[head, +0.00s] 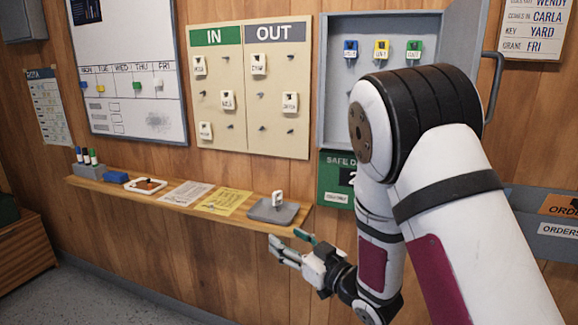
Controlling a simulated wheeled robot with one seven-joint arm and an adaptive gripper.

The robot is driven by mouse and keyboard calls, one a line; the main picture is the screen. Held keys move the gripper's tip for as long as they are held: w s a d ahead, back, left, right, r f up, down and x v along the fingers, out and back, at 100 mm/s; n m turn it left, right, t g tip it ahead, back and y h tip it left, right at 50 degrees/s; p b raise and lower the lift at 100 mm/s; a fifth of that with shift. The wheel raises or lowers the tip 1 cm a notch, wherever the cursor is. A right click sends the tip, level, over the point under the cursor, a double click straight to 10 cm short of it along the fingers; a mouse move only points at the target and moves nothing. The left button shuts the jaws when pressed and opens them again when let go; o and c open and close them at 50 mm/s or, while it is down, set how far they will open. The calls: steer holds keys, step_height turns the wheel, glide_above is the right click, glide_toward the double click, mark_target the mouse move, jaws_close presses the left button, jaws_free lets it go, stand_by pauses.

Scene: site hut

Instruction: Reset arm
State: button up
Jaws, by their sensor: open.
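My gripper (292,247) is low in the middle of the head view, in front of the right end of the wooden shelf. Its fingers point left and stand apart, with nothing seen between them. My arm comes in from the right and bends down to it. A grey tray (262,214) on the shelf's right end, just above the gripper in the picture, holds a small white tag standing up (278,198).
The wooden shelf (170,204) also carries papers, a white tray, a blue block and markers. Above hang the IN/OUT board (243,135) with tags, a whiteboard (130,45) and an open key cabinet (335,100), partly hidden by my arm. Floor at lower left is clear.

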steer(key=d+r+m+h+p, duration=0.2)
steer(key=d+r+m+h, duration=0.1)
steer(key=d+r+h, duration=0.5)
steer(key=s+d+r+m+g+h+p, duration=0.25)
steer(key=s+d+r, duration=0.35)
steer(key=s+d, duration=0.35)
steer(key=s+r+g+p, duration=0.1)
steer(key=s+g, duration=0.1)
steer(key=s, duration=0.7)
steer(key=s+d+r+m+g+p, duration=0.1)
steer(key=s+g, duration=0.1)
steer(key=s, duration=0.8)
steer(key=s+r+m+g+h+p, duration=0.1)
steer(key=s+r+g, duration=0.1)
steer(key=s, duration=0.8)
steer(key=shift+d+g, duration=0.25)
steer(key=shift+g, duration=0.3)
